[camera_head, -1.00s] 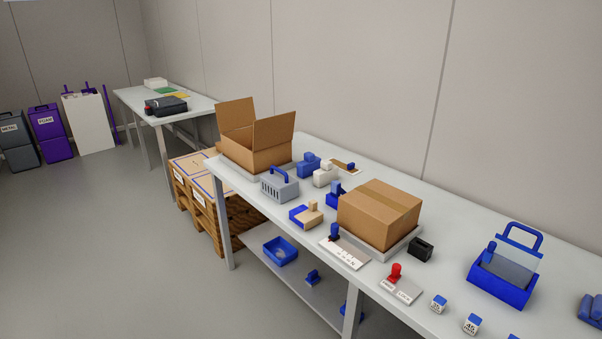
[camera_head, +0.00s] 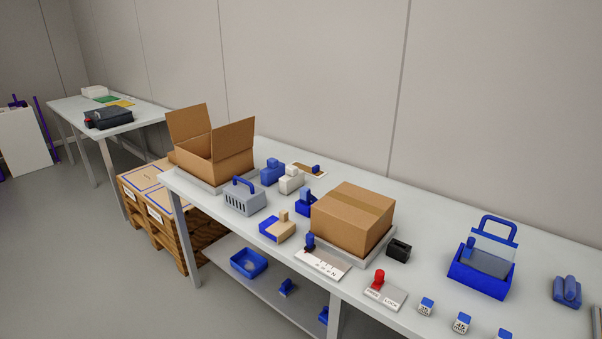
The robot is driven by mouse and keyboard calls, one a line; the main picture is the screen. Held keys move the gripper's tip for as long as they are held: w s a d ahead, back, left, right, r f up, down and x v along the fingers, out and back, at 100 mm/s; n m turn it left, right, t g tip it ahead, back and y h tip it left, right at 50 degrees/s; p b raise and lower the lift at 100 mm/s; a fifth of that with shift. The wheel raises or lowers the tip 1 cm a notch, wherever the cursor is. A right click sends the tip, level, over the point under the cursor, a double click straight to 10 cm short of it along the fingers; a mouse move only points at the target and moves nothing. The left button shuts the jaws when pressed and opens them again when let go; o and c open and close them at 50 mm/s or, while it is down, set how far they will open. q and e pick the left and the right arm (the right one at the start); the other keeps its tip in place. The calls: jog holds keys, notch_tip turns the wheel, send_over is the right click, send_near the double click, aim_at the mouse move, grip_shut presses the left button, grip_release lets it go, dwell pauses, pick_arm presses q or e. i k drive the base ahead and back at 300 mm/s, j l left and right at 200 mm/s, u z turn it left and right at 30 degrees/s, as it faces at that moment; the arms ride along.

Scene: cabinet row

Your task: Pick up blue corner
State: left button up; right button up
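Several small blue pieces are in view, and I cannot tell for sure which is the blue corner. A small blue piece (camera_head: 286,288) lies on the lower shelf, right of a blue bin (camera_head: 248,263). On the tabletop, a blue block (camera_head: 271,173) stands beside a white one (camera_head: 291,180). A blue piece (camera_head: 303,207) is partly hidden by the closed carton, and a blue and beige block (camera_head: 277,227) is near the front edge. Neither gripper is in view.
The long table (camera_head: 376,315) carries an open carton (camera_head: 232,166), a grey basket (camera_head: 244,200), a closed carton (camera_head: 345,220), a red-knobbed stamp (camera_head: 379,280), a black holder (camera_head: 399,250) and a blue caddy (camera_head: 482,283). Pallet boxes (camera_head: 160,220) stand at its left end. Floor in front is clear.

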aim_at(276, 169)
jog(key=i+j+z, duration=0.25)
jog(key=z, duration=0.15)
jog(key=i+j+z, duration=0.15)
jog(key=j+z, duration=0.3)
